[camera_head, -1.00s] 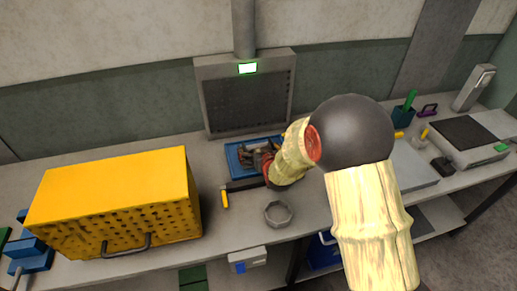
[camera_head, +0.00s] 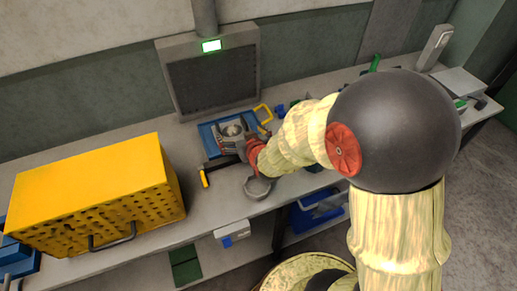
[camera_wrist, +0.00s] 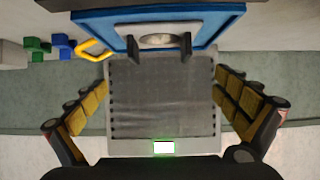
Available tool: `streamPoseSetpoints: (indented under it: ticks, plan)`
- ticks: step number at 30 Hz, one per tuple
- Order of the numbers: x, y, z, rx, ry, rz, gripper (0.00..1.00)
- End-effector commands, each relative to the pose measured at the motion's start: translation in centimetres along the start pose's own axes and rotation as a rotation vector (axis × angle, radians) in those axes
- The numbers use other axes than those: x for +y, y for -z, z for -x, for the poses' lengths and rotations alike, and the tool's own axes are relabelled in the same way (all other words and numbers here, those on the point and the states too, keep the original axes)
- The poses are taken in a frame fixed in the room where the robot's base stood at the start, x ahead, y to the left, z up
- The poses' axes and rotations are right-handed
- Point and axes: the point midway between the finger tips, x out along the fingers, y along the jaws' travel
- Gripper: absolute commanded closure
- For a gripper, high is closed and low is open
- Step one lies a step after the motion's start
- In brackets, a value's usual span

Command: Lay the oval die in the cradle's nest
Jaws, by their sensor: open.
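A pale silver oval piece (camera_head: 232,129) shows on the blue tray (camera_head: 206,133) on the bench. In the wrist view the oval piece (camera_wrist: 160,40) sits between two dark upright plates (camera_wrist: 132,46) at the edge of the blue tray (camera_wrist: 100,28). I cannot tell whether it is the oval die or the cradle's nest. My gripper (camera_head: 230,137) is over the tray, close to the oval piece. In the wrist view my gripper (camera_wrist: 162,82) has its yellow-padded fingers spread wide, with nothing between them. The arm and gripper hide part of the tray.
A yellow perforated box (camera_head: 95,195) fills the left. A grey panel (camera_head: 213,80) with a green display stands behind the tray.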

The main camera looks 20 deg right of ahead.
Motion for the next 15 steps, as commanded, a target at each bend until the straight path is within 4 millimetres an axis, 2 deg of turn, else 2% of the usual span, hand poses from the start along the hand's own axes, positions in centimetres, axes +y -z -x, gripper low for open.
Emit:
streamPoseSetpoints:
  ticks: [1, 5, 6, 11, 15]
  plan:
    - [0.0, 1.5, 1.1, -0.012, 0.0, 0.0, 0.0]
    - [0.0, 3.6, 5.6, -0.112, 0.0, 0.0, 0.0]
    - [0.0, 4.1, 7.4, -0.146, 0.0, 0.0, 0.0]
    - [0.0, 4.7, 15.3, -0.288, 0.0, 0.0, 0.0]
    - [0.0, 3.8, 22.9, -0.409, 0.0, 0.0, 0.0]
